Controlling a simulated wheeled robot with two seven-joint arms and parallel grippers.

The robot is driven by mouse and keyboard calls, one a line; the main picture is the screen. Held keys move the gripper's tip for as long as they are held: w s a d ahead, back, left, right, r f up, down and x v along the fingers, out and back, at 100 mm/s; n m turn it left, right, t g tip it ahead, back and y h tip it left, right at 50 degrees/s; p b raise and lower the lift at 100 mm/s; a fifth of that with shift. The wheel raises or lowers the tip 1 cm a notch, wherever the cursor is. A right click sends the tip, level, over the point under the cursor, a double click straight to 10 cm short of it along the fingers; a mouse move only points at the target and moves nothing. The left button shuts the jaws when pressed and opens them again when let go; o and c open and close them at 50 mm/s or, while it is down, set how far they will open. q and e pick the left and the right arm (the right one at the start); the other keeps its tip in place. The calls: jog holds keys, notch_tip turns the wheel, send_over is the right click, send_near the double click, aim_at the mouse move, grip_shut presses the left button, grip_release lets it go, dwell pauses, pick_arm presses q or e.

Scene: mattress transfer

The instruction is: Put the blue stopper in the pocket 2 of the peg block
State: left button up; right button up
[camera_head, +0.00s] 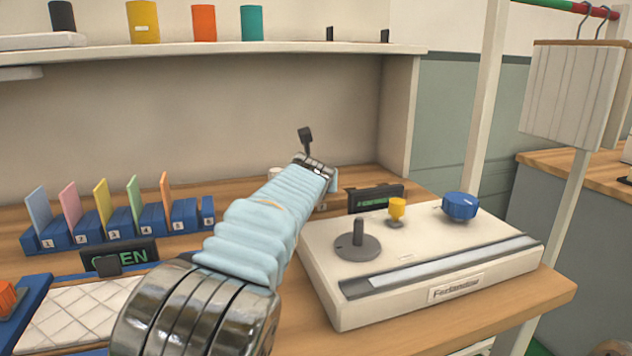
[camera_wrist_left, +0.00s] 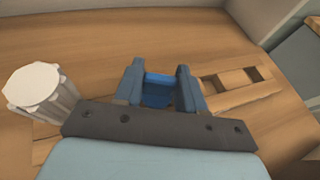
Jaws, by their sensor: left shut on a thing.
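My left gripper (camera_wrist_left: 160,88) is shut on the blue stopper (camera_wrist_left: 158,92), seen between its two fingers in the left wrist view. The wooden peg block (camera_wrist_left: 236,88) lies below and beyond the fingers. Dark square pockets show in its right part; the gripper hides the middle. I cannot tell the pocket numbers or whether the stopper touches the block. In the head view my left gripper (camera_head: 315,166) is at the end of the pale-blue sleeved arm, over the back of the table; the stopper and most of the block are hidden there. My right gripper is not in view.
A white fluted cup (camera_wrist_left: 40,90) stands left of the fingers. In the head view a white control box (camera_head: 420,262) with knobs stands right of the arm. A blue numbered rack (camera_head: 120,228) with coloured cards and an OPEN sign (camera_head: 122,256) are left. A shelf (camera_head: 220,50) runs above.

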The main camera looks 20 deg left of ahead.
pick_arm(q)
jog(key=shift+f, duration=0.2)
jog(key=o, duration=1)
jog(key=shift+r, duration=0.1)
jog(key=shift+r, duration=0.2)
jog(key=shift+s+d, duration=0.15)
jog(key=shift+s, duration=0.15)
jog(key=shift+b+v, duration=1.45)
jog(key=shift+v, duration=4.25)
jog(key=shift+r, duration=0.1)
